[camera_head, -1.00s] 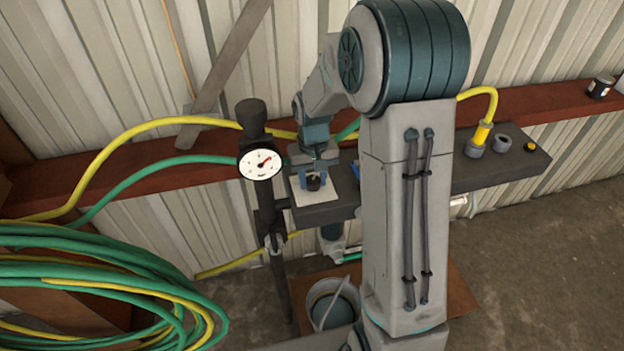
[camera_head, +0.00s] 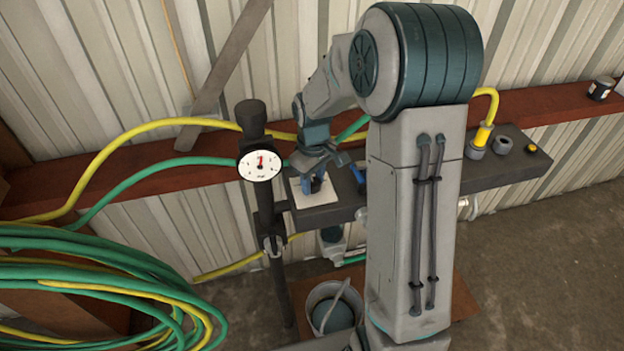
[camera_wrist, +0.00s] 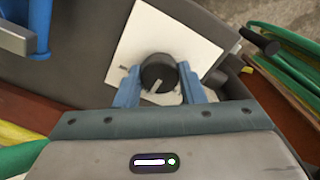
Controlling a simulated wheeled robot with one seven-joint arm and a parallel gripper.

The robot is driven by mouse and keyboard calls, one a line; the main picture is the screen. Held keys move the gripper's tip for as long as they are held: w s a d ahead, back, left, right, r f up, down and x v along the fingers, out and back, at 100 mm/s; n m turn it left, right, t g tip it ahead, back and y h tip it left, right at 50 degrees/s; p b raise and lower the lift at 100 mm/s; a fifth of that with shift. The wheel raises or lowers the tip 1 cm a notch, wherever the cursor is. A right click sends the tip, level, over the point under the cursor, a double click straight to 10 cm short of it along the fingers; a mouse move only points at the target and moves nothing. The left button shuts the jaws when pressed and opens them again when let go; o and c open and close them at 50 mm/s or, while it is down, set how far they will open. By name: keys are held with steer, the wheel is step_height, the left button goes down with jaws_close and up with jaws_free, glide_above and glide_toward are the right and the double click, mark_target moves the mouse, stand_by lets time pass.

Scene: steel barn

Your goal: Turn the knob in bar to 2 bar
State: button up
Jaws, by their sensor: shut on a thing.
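The black round knob (camera_wrist: 158,72) with a pale pointer line sits on a white plate (camera_wrist: 150,32) on the dark shelf. My gripper (camera_wrist: 160,86) is shut on it, one blue finger on each side. In the head view my gripper (camera_head: 312,184) comes down over the white plate (camera_head: 318,203) and mostly hides the knob. The pointer line runs towards the lower left in the wrist view. The round white gauge (camera_head: 260,165) stands left of the plate on a black post. Its red needle points about straight up; its numerals are too small to read surely.
A blue-handled part (camera_head: 357,174) stands just right of my gripper on the dark shelf (camera_head: 490,172). A yellow hose fitting (camera_head: 481,137) is farther right. Green and yellow hoses (camera_head: 90,290) are coiled at left. A bucket (camera_head: 335,310) stands below.

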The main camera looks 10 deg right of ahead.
mark_target(313, 182)
stand_by(0.3)
steer(key=o, duration=1)
step_height(313, 182, up, 14)
steer(key=shift+f+b, duration=0.1)
steer(key=shift+b, duration=0.35)
steer(key=s+m+t, duration=0.1)
steer(key=s+m, duration=0.1)
steer(key=s, duration=0.5)
steer(key=s+f+m+t, duration=0.1)
steer(key=s+m, duration=0.1)
steer(key=s, duration=0.5)
steer(key=s+m+t, duration=0.1)
steer(key=s+m, duration=0.1)
steer(key=s, duration=0.5)
steer(key=shift+s+a+f+m, duration=0.15)
steer(key=shift+s+f+m, duration=0.1)
steer(key=shift+m, duration=0.15)
